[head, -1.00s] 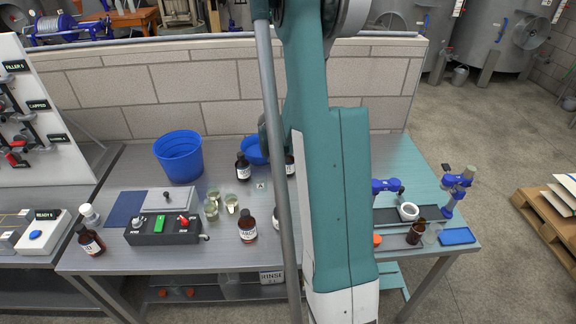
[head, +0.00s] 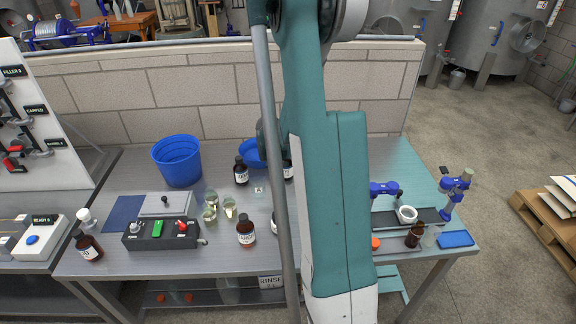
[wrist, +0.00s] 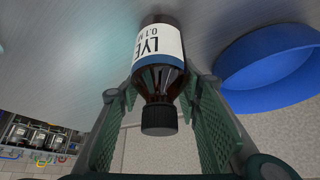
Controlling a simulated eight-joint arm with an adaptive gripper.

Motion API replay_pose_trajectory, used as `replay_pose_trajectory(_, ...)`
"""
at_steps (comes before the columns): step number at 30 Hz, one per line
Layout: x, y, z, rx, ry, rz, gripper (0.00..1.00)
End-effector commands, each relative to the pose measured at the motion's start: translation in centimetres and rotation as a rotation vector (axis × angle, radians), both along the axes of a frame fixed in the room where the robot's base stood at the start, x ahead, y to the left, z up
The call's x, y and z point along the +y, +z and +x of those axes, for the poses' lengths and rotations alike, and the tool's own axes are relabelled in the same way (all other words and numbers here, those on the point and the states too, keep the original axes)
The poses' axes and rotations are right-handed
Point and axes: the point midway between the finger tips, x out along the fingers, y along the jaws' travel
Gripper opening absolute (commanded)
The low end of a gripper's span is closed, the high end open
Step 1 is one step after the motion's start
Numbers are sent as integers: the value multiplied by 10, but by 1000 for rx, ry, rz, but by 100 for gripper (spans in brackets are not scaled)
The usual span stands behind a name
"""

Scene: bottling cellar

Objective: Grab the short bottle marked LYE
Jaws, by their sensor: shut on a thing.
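The LYE bottle (wrist: 160,75) is brown glass with a black cap and a white and blue label. In the wrist view it appears upside down, cap toward the bottom of the picture. My gripper (wrist: 155,112) has its two green-padded fingers on either side of the bottle near its shoulder and is shut on it. In the head view my arm hides my gripper. A dark bottle (head: 287,169) shows partly beside my arm, right of the blue bowl; its label is too small to read.
A blue bowl (wrist: 270,68) is close beside the held bottle. Other brown bottles stand nearby, one behind (head: 241,172) and one in front (head: 246,234). Glass beakers (head: 210,213), a blue tub (head: 177,161) and a black switch box (head: 160,235) are to the left.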

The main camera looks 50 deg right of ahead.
Motion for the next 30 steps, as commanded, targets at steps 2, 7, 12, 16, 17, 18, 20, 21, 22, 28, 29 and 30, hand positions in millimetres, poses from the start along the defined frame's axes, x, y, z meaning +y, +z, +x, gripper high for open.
replay_pose_trajectory(2, 0, 2, 0, 0, 0, 0, 14)
replay_pose_trajectory(7, 0, 12, 0, 0, 0, 0, 14)
replay_pose_trajectory(12, 0, 29, 0, 0, 0, 0, 14)
replay_pose_trajectory(16, 0, 46, 0, 0, 0, 0, 14)
replay_pose_trajectory(17, 0, 50, 0, 0, 0, 0, 14)
replay_pose_trajectory(18, 0, 56, 0, 0, 0, 0, 14)
replay_pose_trajectory(20, 0, 64, 0, 0, 0, 0, 14)
replay_pose_trajectory(21, 0, 69, 0, 0, 0, 0, 14)
replay_pose_trajectory(22, 0, 73, 0, 0, 0, 0, 14)
replay_pose_trajectory(28, 0, 92, 0, 0, 0, 0, 14)
replay_pose_trajectory(29, 0, 94, 0, 0, 0, 0, 14)
replay_pose_trajectory(30, 0, 96, 0, 0, 0, 0, 14)
